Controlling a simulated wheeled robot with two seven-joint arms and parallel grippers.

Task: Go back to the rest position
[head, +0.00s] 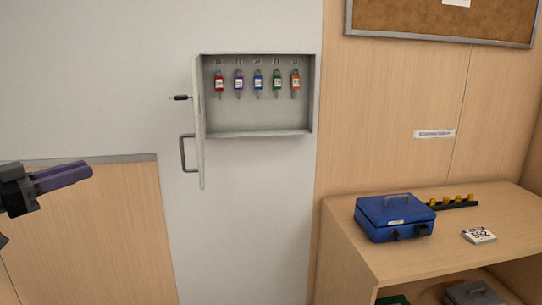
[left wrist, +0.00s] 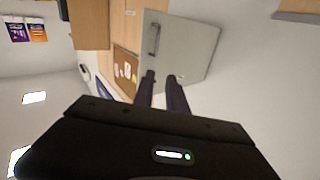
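My left gripper (head: 88,172) is at the left edge of the head view, in front of the wall and to the left of the key cabinet. In the left wrist view its two dark fingers (left wrist: 161,75) stand apart with an empty gap between them. The grey key cabinet (head: 262,133) hangs on the wall with its door (head: 199,125) swung open to the left. The door has a dark handle (head: 183,153), and a key sticks out of its lock (head: 181,97). My gripper is apart from the door. My right gripper is not in view.
Several coloured key tags hang in the cabinet, from red (head: 219,83) to orange (head: 295,82). A wooden counter (head: 350,225) at the right holds a blue cash box (head: 395,222), a small white block with numbers (head: 479,235) and a black rack (head: 453,203). A cork board (head: 430,18) hangs above.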

